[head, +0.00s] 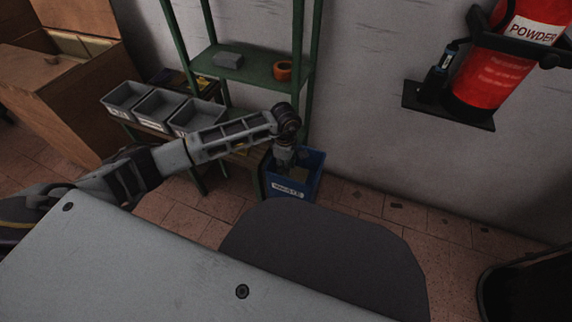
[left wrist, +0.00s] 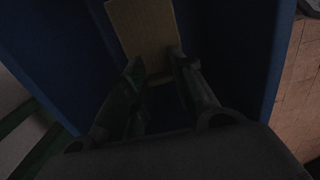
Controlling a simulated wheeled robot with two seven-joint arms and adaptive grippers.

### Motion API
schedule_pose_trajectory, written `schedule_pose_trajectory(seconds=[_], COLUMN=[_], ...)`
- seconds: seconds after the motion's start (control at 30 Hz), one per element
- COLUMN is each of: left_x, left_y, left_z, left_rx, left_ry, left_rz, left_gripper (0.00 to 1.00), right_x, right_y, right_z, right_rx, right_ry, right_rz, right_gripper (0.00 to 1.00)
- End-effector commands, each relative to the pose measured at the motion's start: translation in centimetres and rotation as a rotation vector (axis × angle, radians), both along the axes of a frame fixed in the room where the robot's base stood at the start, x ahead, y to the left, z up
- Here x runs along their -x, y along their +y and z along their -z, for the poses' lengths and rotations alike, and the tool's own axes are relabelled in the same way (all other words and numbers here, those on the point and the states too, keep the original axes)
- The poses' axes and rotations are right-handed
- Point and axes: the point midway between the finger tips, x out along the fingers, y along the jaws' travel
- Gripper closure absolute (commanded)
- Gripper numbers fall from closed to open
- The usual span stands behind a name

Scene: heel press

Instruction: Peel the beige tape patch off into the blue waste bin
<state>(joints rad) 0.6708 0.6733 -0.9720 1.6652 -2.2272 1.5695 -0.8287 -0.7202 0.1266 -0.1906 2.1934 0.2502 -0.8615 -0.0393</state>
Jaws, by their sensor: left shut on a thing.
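The blue waste bin (head: 312,172) stands on the floor against the wall, with a white label on its front. My left gripper (head: 284,160) reaches down into its opening, and the fingers are partly hidden there. In the left wrist view the beige tape patch (left wrist: 145,28) is at the tips of my left gripper (left wrist: 158,70), which is shut on its near edge. The blue bin walls (left wrist: 245,50) rise on both sides of it. My right gripper is not in view.
A red extinguisher (head: 500,70) is on the wall. A black container (head: 530,290) stands at the lower right. Floor right of the bin is clear.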

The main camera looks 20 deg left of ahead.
Motion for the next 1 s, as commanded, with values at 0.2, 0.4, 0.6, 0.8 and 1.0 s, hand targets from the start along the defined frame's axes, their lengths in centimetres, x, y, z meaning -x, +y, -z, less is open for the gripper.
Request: schedule_pose_trajectory(seconds=[0.2, 0.4, 0.6, 0.8, 1.0], left_x=[0.02, 0.03, 0.02, 0.02, 0.02], left_y=[-0.01, 0.00, 0.00, 0.00, 0.00], left_z=[1.10, 1.30, 1.28, 1.28, 1.28], left_rx=[0.000, 0.000, 0.000, 0.000, 0.000], left_ry=[0.001, 0.001, 0.001, 0.001, 0.001], left_rz=[0.000, 0.000, 0.000, 0.000, 0.000], left_gripper=[0.88, 0.88, 0.88, 0.54, 0.49], right_x=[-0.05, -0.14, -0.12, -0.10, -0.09], right_y=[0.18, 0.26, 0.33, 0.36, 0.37], right_z=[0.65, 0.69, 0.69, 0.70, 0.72], right_rx=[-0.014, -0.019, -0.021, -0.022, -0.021], right_ry=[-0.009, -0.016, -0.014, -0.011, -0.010], right_rz=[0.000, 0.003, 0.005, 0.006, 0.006], right_gripper=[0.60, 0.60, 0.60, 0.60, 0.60])
